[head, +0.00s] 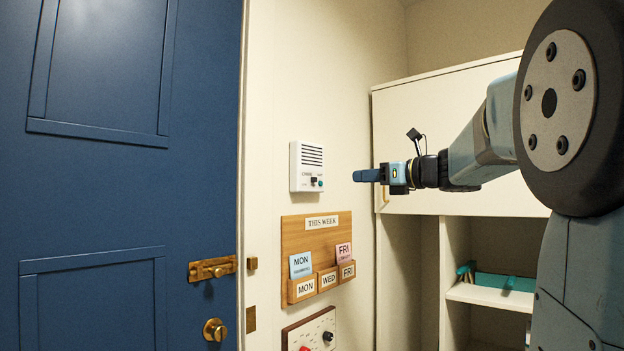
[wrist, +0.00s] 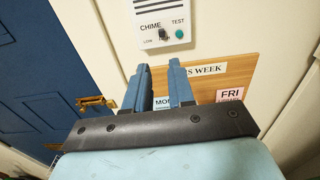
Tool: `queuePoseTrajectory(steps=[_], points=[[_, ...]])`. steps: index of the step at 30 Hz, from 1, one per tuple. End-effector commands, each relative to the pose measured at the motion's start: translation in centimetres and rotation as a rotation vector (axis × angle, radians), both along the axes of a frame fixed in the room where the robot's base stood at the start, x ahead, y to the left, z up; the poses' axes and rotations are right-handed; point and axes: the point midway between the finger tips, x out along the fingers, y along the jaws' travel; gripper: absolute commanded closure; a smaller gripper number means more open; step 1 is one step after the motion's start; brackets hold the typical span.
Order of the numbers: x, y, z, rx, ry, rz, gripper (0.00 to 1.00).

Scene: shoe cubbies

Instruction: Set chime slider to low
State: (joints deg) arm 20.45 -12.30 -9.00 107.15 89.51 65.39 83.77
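The chime box (head: 307,166) is a white unit with a speaker grille on the cream wall, and it also shows at the top of the wrist view (wrist: 166,12). Its dark chime slider (wrist: 162,34) stands right of a small label that seems to read LOW; its exact setting is hard to tell. A teal TEST button (wrist: 179,34) is just right of the slider. My gripper (head: 357,175) is right of the box in the head view, apart from it. In the wrist view its two blue fingers (wrist: 159,68) have an empty gap between them, below the slider.
A wooden THIS WEEK board (head: 318,240) with day cards hangs under the box. A panel with a red knob (head: 310,332) is lower. A blue door (head: 120,180) with brass bolt (head: 212,268) is left; white cubbies (head: 490,296) are right.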

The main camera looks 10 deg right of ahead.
Motion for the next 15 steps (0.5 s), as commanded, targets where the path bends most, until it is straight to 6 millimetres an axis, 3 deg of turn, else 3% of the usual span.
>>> queuePoseTrajectory(steps=[5,15], points=[[1.1,0.3,0.4,0.026,-0.001,-0.004,0.77],[5.6,3.6,0.3,0.024,0.001,-0.003,0.77]])
